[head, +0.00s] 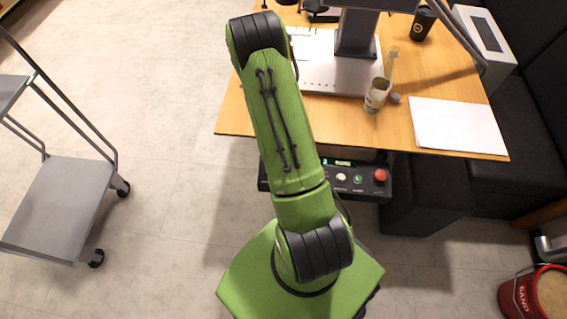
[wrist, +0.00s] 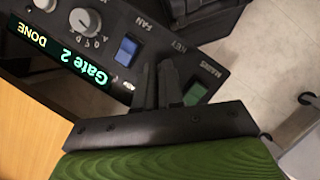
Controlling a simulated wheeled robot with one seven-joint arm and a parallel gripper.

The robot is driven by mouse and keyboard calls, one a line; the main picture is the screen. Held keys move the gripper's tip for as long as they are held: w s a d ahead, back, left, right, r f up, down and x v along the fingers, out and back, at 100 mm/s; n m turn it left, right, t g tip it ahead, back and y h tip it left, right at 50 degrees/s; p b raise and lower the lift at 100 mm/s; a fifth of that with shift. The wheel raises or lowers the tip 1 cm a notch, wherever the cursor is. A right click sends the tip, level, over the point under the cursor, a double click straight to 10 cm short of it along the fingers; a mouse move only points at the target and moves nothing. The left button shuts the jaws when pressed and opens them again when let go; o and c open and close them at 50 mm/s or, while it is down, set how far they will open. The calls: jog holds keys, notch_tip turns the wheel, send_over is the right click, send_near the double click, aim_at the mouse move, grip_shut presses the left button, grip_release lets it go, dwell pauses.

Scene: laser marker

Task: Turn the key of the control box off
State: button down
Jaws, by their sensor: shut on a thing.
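The control box (head: 345,189) is a black panel under the front edge of the table in the head view. It fills the upper left of the wrist view (wrist: 105,27), where its display (wrist: 80,62) reads "Gate 2 DONE". My gripper (wrist: 160,82) is against the panel, its two dark fingers close together between a blue switch and a green switch. It is shut on the key, which the fingers hide, so its turned position cannot be told. In the head view my green arm hides the gripper and the box's left part.
A blue switch (wrist: 126,50), a grey dial (wrist: 84,23) and a green switch (wrist: 195,94) surround the fingers. A red button (head: 380,175) is at the box's right end. The wooden table (head: 440,75) is above the box. A grey cart (head: 60,205) stands left, with clear floor between.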

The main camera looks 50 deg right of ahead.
jog(key=shift+n, duration=0.4)
jog(key=c, duration=1.3)
grip_release()
jog(key=shift+o, duration=0.2)
jog(key=a+p+v, duration=0.1)
jog(key=p+v, duration=0.3)
jog(key=v, duration=1.1)
jog(key=shift+d+r, duration=0.35)
